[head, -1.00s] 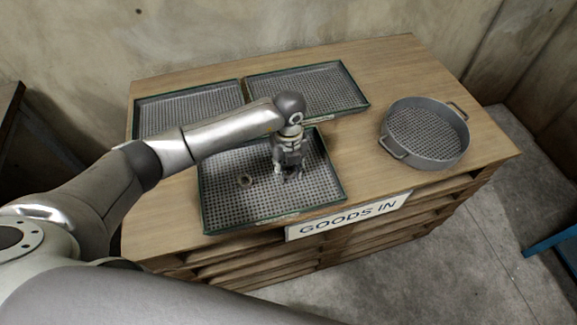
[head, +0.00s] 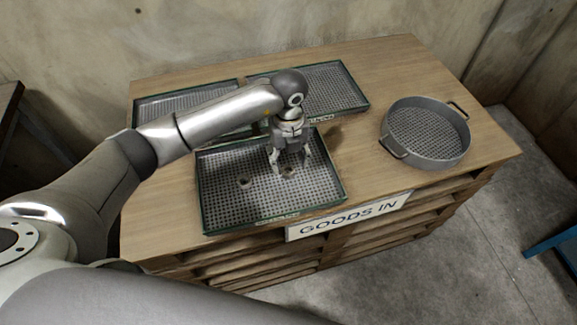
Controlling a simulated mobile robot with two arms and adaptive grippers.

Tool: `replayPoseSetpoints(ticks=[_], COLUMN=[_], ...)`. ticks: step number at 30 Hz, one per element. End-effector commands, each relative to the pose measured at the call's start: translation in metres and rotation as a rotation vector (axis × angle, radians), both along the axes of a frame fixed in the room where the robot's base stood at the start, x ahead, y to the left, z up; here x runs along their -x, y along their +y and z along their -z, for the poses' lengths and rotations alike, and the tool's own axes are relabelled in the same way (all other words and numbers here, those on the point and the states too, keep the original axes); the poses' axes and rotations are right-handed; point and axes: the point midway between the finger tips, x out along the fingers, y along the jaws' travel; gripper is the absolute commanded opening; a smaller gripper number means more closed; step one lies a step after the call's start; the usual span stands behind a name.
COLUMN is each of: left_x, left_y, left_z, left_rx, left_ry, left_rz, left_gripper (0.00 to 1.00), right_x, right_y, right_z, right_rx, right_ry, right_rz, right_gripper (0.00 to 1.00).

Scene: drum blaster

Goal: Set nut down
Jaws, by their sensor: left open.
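My left gripper (head: 291,170) points down over the front tray (head: 225,212), with its fingers spread apart. A small brownish nut (head: 288,173) rests on the perforated tray floor between the fingertips, and a gap shows around it. Another small dark nut (head: 245,182) lies on the same tray to the left of the gripper. Both are too small to show detail. My right gripper is not in the view.
Two more perforated green-rimmed trays stand at the back, one at left (head: 160,107) and one at right (head: 335,82); my arm partly covers them. A round grey sieve with handles (head: 425,152) stands at the right. The wooden top (head: 400,75) is bare around it.

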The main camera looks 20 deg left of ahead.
Motion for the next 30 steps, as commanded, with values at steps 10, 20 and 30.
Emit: replayPoseSetpoints(ticks=[10, 20, 30], left_x=[-0.001, 0.000, 0.018], left_y=[0.000, 0.000, -0.055], left_z=[-0.063, -0.074, -0.062], left_rx=[0.001, 0.001, 0.221], left_ry=[-0.002, 0.001, 0.013], left_rz=[0.000, 0.000, 0.107], left_gripper=[0.53, 0.53, 0.53], right_x=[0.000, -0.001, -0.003], right_y=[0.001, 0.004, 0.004], right_z=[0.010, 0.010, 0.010], right_rx=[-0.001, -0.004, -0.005], right_ry=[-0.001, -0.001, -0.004], right_rz=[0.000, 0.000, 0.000], right_gripper=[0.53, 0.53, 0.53])
